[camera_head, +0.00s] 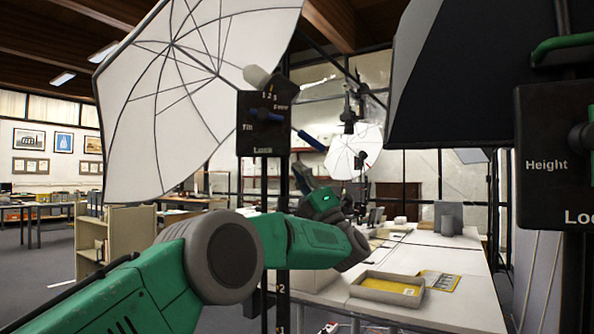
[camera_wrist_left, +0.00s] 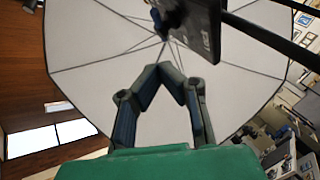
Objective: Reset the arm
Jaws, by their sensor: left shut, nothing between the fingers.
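My left arm (camera_head: 290,243) comes in from the lower left of the head view, and its green links bend up near the middle. The left gripper (camera_head: 301,177) is small and dark there, beside the black light stand and partly hard to make out. In the left wrist view the two dark fingers of the left gripper (camera_wrist_left: 168,72) meet at their tips with nothing between them. The white umbrella (camera_wrist_left: 100,60) fills the background behind them. My right gripper is not in either view.
A black control box (camera_head: 264,124) on a stand is close to the left arm; the large umbrella (camera_head: 165,95) spreads behind it. A dark softbox (camera_head: 450,80) and a Height panel (camera_head: 548,160) stand at right. A white table (camera_head: 455,300) carries a tray (camera_head: 361,291) and grey boxes (camera_head: 447,217).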

